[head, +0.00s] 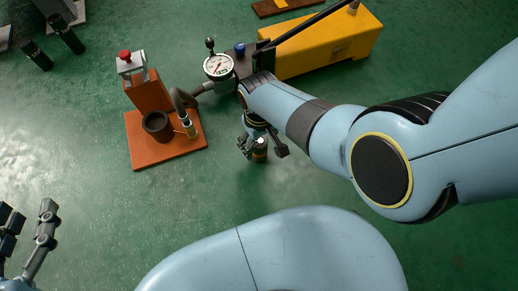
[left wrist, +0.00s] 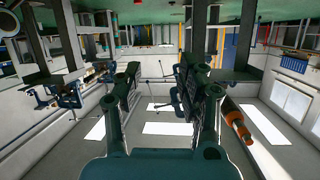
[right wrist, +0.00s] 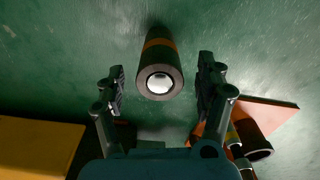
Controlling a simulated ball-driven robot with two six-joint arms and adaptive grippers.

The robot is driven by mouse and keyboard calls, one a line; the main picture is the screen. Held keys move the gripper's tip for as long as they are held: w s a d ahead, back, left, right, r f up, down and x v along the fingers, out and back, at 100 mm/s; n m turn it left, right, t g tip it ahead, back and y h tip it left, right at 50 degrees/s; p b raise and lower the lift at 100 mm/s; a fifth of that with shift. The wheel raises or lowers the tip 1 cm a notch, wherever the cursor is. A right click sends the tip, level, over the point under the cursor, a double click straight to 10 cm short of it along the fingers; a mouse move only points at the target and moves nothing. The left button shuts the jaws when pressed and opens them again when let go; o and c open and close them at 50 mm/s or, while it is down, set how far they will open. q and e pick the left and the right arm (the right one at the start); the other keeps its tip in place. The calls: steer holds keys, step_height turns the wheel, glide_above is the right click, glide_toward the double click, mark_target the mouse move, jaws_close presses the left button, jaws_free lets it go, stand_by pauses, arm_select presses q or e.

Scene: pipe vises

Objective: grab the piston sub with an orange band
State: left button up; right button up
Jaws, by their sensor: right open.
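The piston sub with an orange band (right wrist: 160,46) is a dark cylinder with a bright metal centre in its end face. It appears to stand upright on the green floor, its end face toward the right wrist camera. In the head view the sub (head: 261,154) shows between the fingers of my right gripper (head: 262,149). My right gripper (right wrist: 160,82) is open, with one finger to each side of the sub and gaps on both sides. My left gripper (head: 27,222) is open and empty at the lower left; its spread fingers also show in the left wrist view (left wrist: 158,85).
An orange base plate (head: 150,157) with a dark cup (head: 157,125) and a small banded cylinder (head: 189,127) lies left of the right gripper. A pressure gauge (head: 218,66) and yellow pump box (head: 335,42) are behind it. Two dark cylinders (head: 66,35) stand upper left.

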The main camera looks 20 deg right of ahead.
steer(key=shift+f+b, duration=0.7)
steer(key=shift+f, duration=0.15)
arm_select(q)
steer(key=w+d+r+m+t+h, duration=0.1)
steer(key=w+r+t, duration=0.4)
steer(key=r, duration=0.6)
steer(key=shift+w, duration=0.6)
arm_select(e)
steer(key=shift+w, duration=0.1)
arm_select(q)
steer(key=shift+d, duration=0.1)
arm_select(e)
steer(key=shift+c, duration=0.4)
jaws_close()
